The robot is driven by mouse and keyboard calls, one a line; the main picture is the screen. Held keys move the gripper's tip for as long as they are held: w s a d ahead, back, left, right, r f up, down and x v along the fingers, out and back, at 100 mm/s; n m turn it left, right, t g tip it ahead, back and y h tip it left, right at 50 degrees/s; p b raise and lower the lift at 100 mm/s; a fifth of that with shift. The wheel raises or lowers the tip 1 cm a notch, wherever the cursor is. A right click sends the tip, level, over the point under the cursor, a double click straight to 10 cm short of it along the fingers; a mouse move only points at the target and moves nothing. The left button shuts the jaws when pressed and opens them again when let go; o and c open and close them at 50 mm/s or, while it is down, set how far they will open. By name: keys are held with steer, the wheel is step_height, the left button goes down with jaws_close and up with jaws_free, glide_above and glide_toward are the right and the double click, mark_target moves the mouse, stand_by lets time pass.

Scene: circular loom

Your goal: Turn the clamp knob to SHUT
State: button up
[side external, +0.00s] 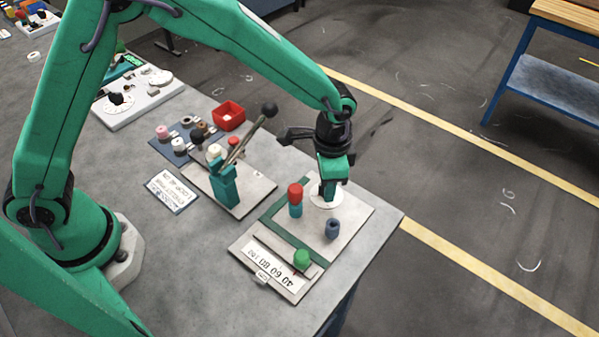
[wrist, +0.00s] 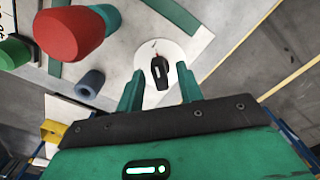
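The clamp knob (wrist: 160,72) is a black pointer-shaped knob on a round white dial (wrist: 143,54). In the wrist view its narrow end points up the picture towards a small mark on the dial; I cannot read any lettering there. My gripper (wrist: 160,73) is open, with one green finger on each side of the knob and visible gaps between. In the side view my gripper (side external: 327,196) points down over the white dial (side external: 315,202), and hides the knob. I cannot tell whether the fingertips are level with the knob.
A red-topped post (side external: 295,193), a blue-grey cylinder (side external: 333,229) and a green knob (side external: 302,259) by a number scale stand close to the dial on the same panel. A lever with a black ball (side external: 269,109) rises to the left. A red bin (side external: 229,115) sits farther back.

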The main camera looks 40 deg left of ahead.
steer(key=shift+r, duration=3.15)
steer(key=shift+a+r, duration=0.15)
steer(key=shift+r, duration=0.05)
steer(key=s+a+r+n+t, duration=0.1)
steer(key=s+a+r+n, duration=0.15)
steer(key=a+r, duration=0.4)
steer(key=s+a+r+n+t, duration=0.2)
steer(key=s+a+r, duration=0.1)
steer(key=a+r, duration=0.4)
steer(key=s+a+r+n+t, duration=0.1)
steer(key=s+a+n, duration=0.3)
steer(key=s+a, duration=0.6)
steer(key=shift+s+a+r+t, duration=0.4)
steer(key=shift+s+t, duration=0.4)
steer(key=shift+s, duration=0.4)
steer(key=shift+n, duration=0.25)
